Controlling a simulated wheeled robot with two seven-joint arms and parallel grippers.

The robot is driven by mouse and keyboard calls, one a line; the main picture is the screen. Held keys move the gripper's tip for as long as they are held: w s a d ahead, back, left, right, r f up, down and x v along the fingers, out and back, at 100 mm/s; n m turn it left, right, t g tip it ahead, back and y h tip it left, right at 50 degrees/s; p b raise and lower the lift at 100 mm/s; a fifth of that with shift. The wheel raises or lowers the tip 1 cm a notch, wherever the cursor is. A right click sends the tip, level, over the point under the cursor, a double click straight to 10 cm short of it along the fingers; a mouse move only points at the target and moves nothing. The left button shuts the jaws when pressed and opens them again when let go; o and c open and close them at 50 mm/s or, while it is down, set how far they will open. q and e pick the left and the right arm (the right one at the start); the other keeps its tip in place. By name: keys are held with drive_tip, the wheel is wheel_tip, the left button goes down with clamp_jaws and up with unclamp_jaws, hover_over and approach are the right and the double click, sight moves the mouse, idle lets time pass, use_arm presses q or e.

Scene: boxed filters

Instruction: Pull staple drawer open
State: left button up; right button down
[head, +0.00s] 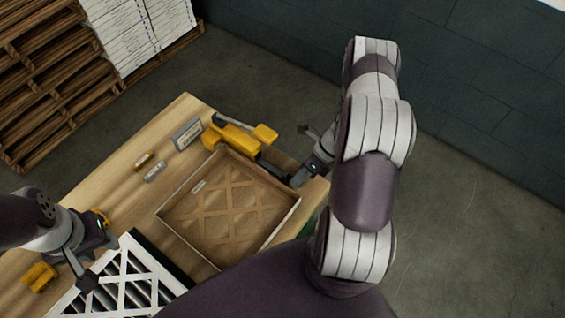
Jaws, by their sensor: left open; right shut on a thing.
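A yellow stapler (228,137) lies on the wooden table behind the open cardboard box. A dark bar, which looks like its staple drawer (271,167), sticks out from its right end toward my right gripper. My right gripper (298,178) is at the box's right back corner, shut at the end of that dark bar. The exact contact is small and partly hidden by the fingers. My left gripper (82,275) is open and empty, above the left edge of the white-framed filter.
The open cardboard box (230,205) fills the table's middle, with a lattice-faced filter inside. The white-framed filter (122,282) lies at front left. A grey label block (187,134), small pieces (154,172) and a yellow item (38,277) lie on the table. Pallets (50,80) stand behind.

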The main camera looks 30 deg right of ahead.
drive_tip(key=s+d, duration=0.4)
drive_tip(key=s, duration=0.5)
drive_tip(key=shift+p, duration=0.3)
drive_tip(key=shift+s+r, duration=0.1)
drive_tip(key=c, duration=1.2)
unclamp_jaws()
drive_tip(key=shift+a, duration=0.1)
drive_tip(key=b+v, duration=0.3)
drive_tip(key=v, duration=0.9)
drive_tip(key=shift+d+r, duration=0.25)
drive_tip(key=shift+d, duration=0.05)
drive_tip(key=shift+s, duration=0.1)
